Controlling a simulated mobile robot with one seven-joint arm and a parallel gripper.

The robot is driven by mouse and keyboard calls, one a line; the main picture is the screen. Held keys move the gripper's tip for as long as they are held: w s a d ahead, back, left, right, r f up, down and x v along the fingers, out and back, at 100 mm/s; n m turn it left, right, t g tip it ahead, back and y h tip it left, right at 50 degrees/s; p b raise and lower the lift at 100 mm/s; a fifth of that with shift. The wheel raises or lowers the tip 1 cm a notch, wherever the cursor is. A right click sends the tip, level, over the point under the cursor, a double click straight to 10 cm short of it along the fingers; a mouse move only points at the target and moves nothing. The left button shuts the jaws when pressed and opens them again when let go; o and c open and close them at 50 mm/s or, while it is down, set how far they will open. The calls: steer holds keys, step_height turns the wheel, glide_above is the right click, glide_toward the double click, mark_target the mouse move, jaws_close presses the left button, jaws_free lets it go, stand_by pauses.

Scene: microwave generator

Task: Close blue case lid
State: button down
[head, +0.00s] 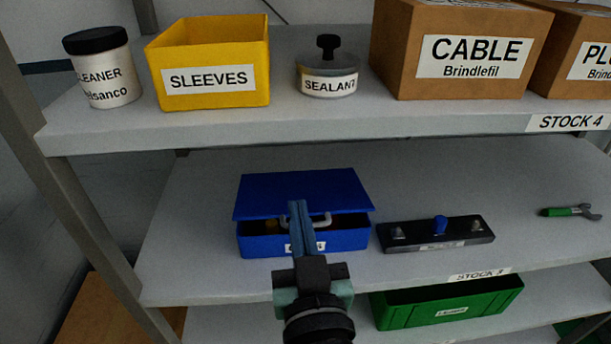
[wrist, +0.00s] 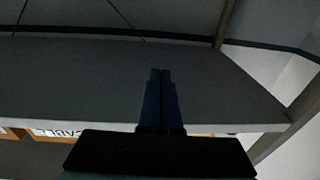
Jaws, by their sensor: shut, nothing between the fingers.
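The blue case (head: 262,245) stands on the middle shelf, left of centre. Its lid (head: 300,190) is tilted partly open, with a dark gap between lid and box at the front. My gripper (head: 296,207) is shut and empty. Its fingertips overlap the front of the lid in the head view; whether they touch it I cannot tell. In the wrist view my gripper (wrist: 160,75) points at a grey surface, and the case does not show.
A black block with knobs (head: 437,234) sits right of the case, and a green-handled tool (head: 570,211) lies farther right. A green crate (head: 448,304) is on the shelf below. The middle shelf is bare left of the case.

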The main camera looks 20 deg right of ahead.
step_height(320, 180, down, 3)
steer(key=s+d+g+p, duration=0.2)
steer(key=s+p, duration=0.1)
steer(key=shift+m, duration=0.3)
steer(key=p+x, duration=0.1)
steer(key=x, duration=0.4)
steer(key=p+x, duration=0.1)
steer(key=x, duration=0.4)
steer(key=shift+w+d+r, duration=0.1)
steer(key=shift+d+r, duration=0.05)
steer(key=shift+d, duration=0.1)
steer(key=f, duration=0.1)
steer(key=s+f, duration=0.1)
steer(key=f, duration=0.2)
steer(key=shift+s+a+p, duration=0.25)
steer(key=shift+s+p, duration=0.1)
steer(key=shift+p, duration=0.05)
steer(key=f+t+b, duration=0.1)
steer(key=f+b, duration=0.1)
steer(key=b, duration=0.3)
steer(key=f+b, duration=0.2)
steer(key=b, duration=0.3)
steer(key=s+f+t+h+b, duration=0.1)
steer(key=f+b, duration=0.1)
steer(key=b, duration=0.3)
steer(key=shift+a+t+b, duration=0.15)
steer(key=shift+t+b, duration=0.15)
steer(key=shift+b, duration=0.05)
steer(key=shift+r, duration=0.1)
